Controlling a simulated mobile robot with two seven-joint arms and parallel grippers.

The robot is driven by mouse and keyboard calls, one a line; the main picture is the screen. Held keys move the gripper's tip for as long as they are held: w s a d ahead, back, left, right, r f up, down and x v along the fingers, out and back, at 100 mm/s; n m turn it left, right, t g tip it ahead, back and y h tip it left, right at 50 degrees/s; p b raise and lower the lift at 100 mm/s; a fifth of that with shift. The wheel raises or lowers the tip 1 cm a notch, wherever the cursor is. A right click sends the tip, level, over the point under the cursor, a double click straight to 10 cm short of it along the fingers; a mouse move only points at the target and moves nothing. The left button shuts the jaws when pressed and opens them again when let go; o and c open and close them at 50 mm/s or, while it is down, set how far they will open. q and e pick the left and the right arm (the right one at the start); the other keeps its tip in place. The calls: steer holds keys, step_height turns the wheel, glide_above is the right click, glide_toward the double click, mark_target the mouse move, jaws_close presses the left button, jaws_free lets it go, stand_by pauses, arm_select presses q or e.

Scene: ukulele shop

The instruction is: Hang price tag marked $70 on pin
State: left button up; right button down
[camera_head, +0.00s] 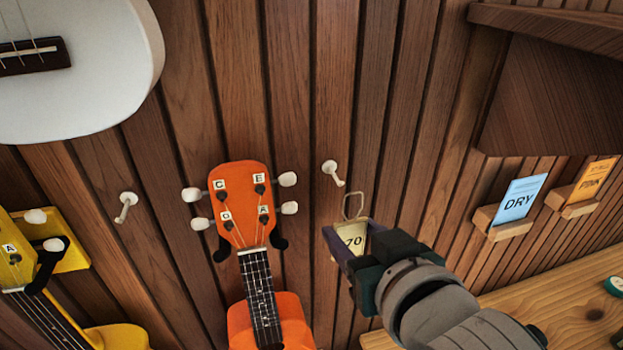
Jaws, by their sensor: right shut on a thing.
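The price tag (351,238) is a pale yellow card marked 70, with a wire loop at its top. My right gripper (350,248) is shut on it and holds it in front of the slatted wall. A white pin (333,173) sticks out of the wall just above and a little left of the tag's loop. The loop looks apart from the pin; the depth between them is hard to tell. Another white pin (125,207) is further left, with nothing on it. My left gripper is not in view.
An orange ukulele (262,290) hangs left of the tag, its tuning pegs close to the pin. A yellow ukulele (110,337) and a white one (95,85) are further left. A blue DRY card (519,197) and an orange card (592,180) stand in wooden holders at right, above a wooden counter (560,295).

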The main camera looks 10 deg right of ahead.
steer(key=shift+w+f+b, duration=0.15)
steer(key=shift+w+b, duration=0.45)
steer(key=shift+w, duration=0.4)
steer(key=shift+w+f+b, duration=0.1)
steer(key=shift+w+b, duration=0.45)
steer(key=shift+w, duration=0.45)
steer(key=shift+b+x, duration=0.6)
steer(key=shift+x, duration=0.15)
steer(key=shift+a+f, duration=0.1)
steer(key=c, duration=0.6)
jaws_free()
steer(key=shift+c, duration=0.2)
steer(key=o, duration=0.5)
steer(key=shift+s, duration=0.15)
